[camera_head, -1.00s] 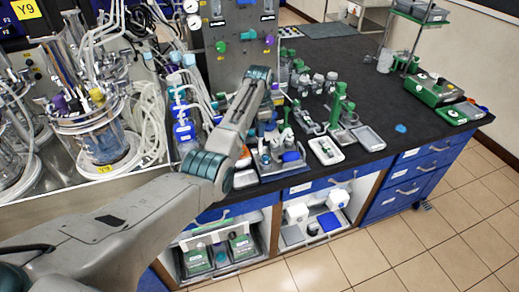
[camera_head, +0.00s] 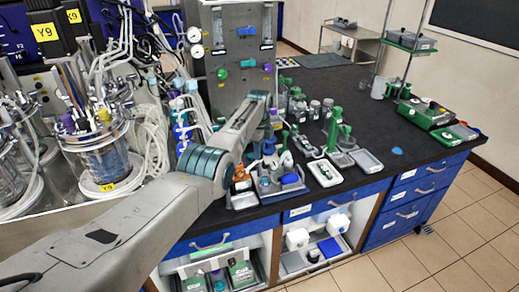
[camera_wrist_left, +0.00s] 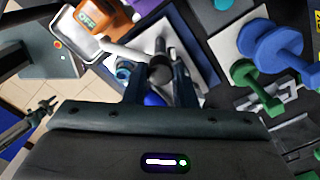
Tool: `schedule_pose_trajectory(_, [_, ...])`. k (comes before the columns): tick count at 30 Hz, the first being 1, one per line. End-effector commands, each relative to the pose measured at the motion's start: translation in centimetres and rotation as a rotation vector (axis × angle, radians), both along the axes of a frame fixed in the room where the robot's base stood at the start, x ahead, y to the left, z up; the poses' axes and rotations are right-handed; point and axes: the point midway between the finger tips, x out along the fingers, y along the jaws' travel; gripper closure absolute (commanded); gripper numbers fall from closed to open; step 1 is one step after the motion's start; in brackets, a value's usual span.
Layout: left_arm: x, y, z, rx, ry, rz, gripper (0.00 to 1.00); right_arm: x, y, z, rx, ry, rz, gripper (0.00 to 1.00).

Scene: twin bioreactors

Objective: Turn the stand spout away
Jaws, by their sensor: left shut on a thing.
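In the left wrist view my left gripper (camera_wrist_left: 158,76) is shut on a small grey cylindrical piece (camera_wrist_left: 160,58), which I take to be the stand spout. A white tube (camera_wrist_left: 122,53) runs beside it on the left. In the head view the left forearm reaches over the front of the bench, and the fingertips are hidden behind it.
An orange piece marked OFF (camera_wrist_left: 97,15) is close to the left gripper. A blue knobbed piece (camera_wrist_left: 270,48) and a green one (camera_wrist_left: 245,73) stand to the right. A green stand (camera_head: 335,125) and white tray (camera_head: 325,172) are further right.

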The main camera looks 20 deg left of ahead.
Motion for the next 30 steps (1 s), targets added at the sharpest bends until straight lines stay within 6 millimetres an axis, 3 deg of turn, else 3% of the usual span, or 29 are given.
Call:
schedule_pose_trajectory(20, [-0.05,-0.07,-0.09,0.0,0.002,-0.058,1.0,-0.42,-0.03,0.11,0.0,0.006,0.0,0.66])
schedule_pose_trajectory(21, [-0.05,-0.07,-0.1,0.0,0.002,-0.057,0.7,-0.42,-0.03,0.11,0.0,0.006,0.0,0.66])
schedule_pose_trajectory(24, [-0.04,-0.06,-0.1,0.0,0.002,-0.057,0.54,-0.42,-0.03,0.11,0.0,0.006,0.0,0.66])
schedule_pose_trajectory(30, [-0.03,-0.04,-0.07,0.0,0.001,-0.057,0.54,-0.42,-0.03,0.12,0.0,0.006,0.0,0.66])
